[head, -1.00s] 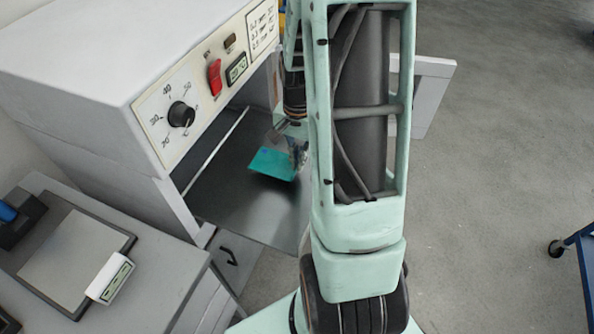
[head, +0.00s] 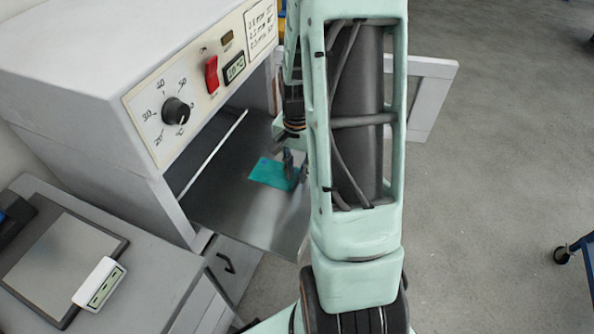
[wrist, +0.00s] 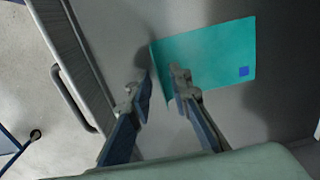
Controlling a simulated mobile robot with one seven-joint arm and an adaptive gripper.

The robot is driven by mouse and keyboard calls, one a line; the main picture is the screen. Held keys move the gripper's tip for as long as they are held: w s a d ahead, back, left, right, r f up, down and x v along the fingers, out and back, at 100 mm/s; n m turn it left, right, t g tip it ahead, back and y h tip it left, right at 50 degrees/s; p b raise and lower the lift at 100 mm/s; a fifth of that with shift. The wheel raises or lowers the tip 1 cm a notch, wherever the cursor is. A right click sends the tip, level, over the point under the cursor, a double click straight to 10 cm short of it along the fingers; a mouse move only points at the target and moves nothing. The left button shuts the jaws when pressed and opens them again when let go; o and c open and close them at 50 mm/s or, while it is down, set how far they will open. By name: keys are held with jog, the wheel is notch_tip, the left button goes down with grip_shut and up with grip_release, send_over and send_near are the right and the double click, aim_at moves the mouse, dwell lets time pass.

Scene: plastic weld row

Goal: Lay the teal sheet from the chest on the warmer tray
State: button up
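The teal sheet (head: 268,173), a thin rectangle, lies on the dark metal floor of the open chest (head: 235,205). In the wrist view the sheet (wrist: 215,55) has a small blue square near one corner. My gripper (head: 289,163) is low over the sheet's right part in the head view. In the wrist view my gripper (wrist: 160,85) is open, with one finger over the sheet and the other just outside its short edge. I cannot tell whether the fingers touch it. A flat grey plate (head: 55,258) with a white display, possibly the warmer tray, is on the left bench.
The chest's dial panel (head: 190,85) overhangs the opening. Its white door (head: 432,95) stands open at the right. A dark block (head: 15,222) sits beside the plate. A blue cart (head: 585,255) stands on the floor at the right.

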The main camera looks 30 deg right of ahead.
notch_tip(320, 180, up, 12)
jog(key=p, duration=0.2)
jog(key=shift+r, duration=0.2)
dwell(0.3)
dwell(0.4)
